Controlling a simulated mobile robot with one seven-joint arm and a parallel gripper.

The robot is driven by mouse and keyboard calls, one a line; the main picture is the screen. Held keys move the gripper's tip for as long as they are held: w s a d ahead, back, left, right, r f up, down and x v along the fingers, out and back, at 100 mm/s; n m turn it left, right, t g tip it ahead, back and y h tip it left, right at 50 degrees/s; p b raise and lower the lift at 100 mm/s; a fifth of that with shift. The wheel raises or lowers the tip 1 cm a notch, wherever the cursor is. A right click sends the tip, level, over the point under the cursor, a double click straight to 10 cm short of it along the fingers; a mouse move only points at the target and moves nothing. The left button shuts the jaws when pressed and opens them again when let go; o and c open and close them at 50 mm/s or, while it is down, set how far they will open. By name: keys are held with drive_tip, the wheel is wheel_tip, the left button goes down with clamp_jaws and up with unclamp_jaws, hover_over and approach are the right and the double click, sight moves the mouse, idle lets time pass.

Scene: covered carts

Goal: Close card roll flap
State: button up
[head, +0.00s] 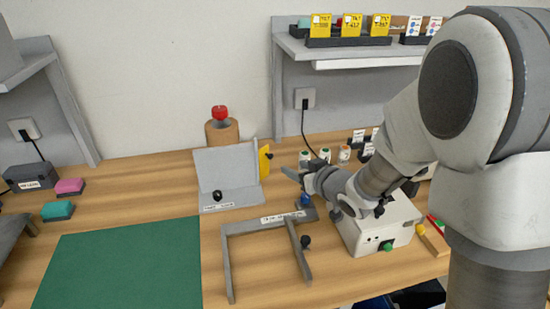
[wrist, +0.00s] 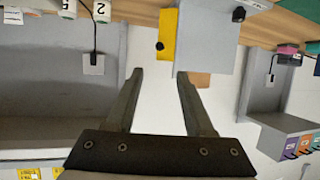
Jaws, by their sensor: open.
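A grey upright panelled unit (head: 225,168) stands at the middle of the bench, with a small label at its foot too small to read surely. A black knob (head: 217,196) sits low on its front. A yellow plate (head: 265,161) with a black knob stands at its right edge. I cannot tell which panel is the card roll flap. In the wrist view, the scene is upside down; the grey panel (wrist: 208,38) and yellow plate (wrist: 168,36) show beyond the fingers. My gripper (head: 293,171) is open and empty, to the right of the yellow plate and apart from it; its fingers show in the wrist view (wrist: 160,78).
A grey open frame (head: 265,222) with a black knob stands in front. A white box (head: 375,228) with a green button is under my arm. A red-topped cylinder (head: 221,125) stands behind. Small labelled jars (head: 325,155) stand at right. A green mat (head: 120,265) lies clear at left.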

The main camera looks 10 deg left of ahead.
sight(271, 157)
drive_tip(key=x, duration=1.4)
drive_tip(key=shift+r, duration=0.1)
clamp_jaws()
